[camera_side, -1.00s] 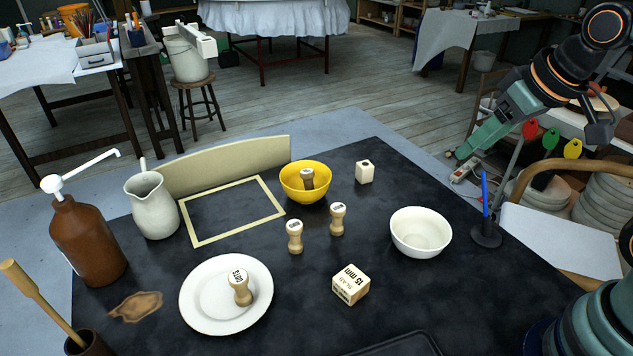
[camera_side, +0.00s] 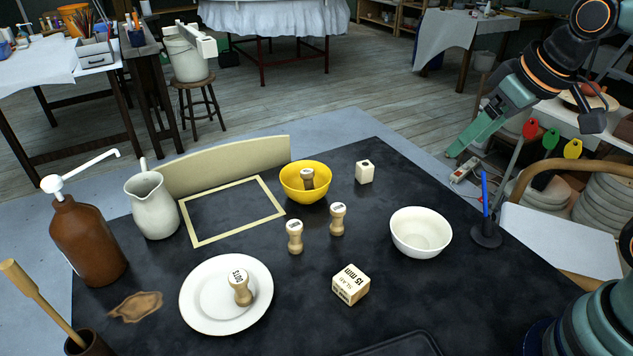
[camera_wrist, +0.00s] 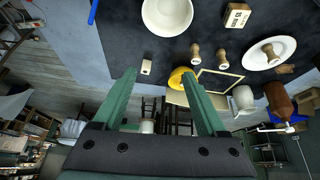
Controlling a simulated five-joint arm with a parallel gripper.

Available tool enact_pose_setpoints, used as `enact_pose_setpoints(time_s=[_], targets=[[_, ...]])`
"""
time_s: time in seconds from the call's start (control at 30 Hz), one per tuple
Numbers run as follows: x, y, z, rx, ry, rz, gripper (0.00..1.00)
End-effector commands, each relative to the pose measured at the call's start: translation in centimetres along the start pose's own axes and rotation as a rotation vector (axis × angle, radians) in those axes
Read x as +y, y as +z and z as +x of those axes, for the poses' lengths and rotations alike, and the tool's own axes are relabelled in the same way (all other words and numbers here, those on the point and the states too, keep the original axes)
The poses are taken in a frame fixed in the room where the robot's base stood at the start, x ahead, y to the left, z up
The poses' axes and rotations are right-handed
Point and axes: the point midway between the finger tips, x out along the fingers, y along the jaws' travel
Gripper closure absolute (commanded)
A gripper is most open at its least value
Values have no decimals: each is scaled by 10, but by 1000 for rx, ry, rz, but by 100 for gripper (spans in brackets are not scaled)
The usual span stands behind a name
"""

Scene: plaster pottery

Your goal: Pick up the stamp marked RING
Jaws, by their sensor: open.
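Several wooden stamps with pale tops are in the side view. One stands in the yellow bowl (camera_side: 293,190), its top visible (camera_side: 307,178). Two stand on the dark table, a left one (camera_side: 295,238) and a right one (camera_side: 338,219). Another, marked DOTS (camera_side: 240,288), stands on the white plate (camera_side: 203,312). The other labels are too small to read, so I cannot tell which says RING. My gripper (camera_side: 456,152) is high at the right, away from the stamps. In the wrist view its two green fingers (camera_wrist: 159,74) are open with nothing between them.
A white bowl (camera_side: 421,234), a small pale block (camera_side: 365,172) and a 15 mm block (camera_side: 351,284) sit on the table. A pen holder with a blue pen (camera_side: 486,198) stands at the right edge. A pitcher (camera_side: 154,210) and brown bottle (camera_side: 88,245) stand left.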

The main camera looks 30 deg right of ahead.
Motion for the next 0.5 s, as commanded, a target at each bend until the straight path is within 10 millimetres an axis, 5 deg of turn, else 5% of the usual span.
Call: enact_pose_setpoints(time_s=[0.27, 0.5], targets=[[-36, -55, 16, -107, -68, -391, 25], [-80, -96, 50, -188, -147, -758, 25]])
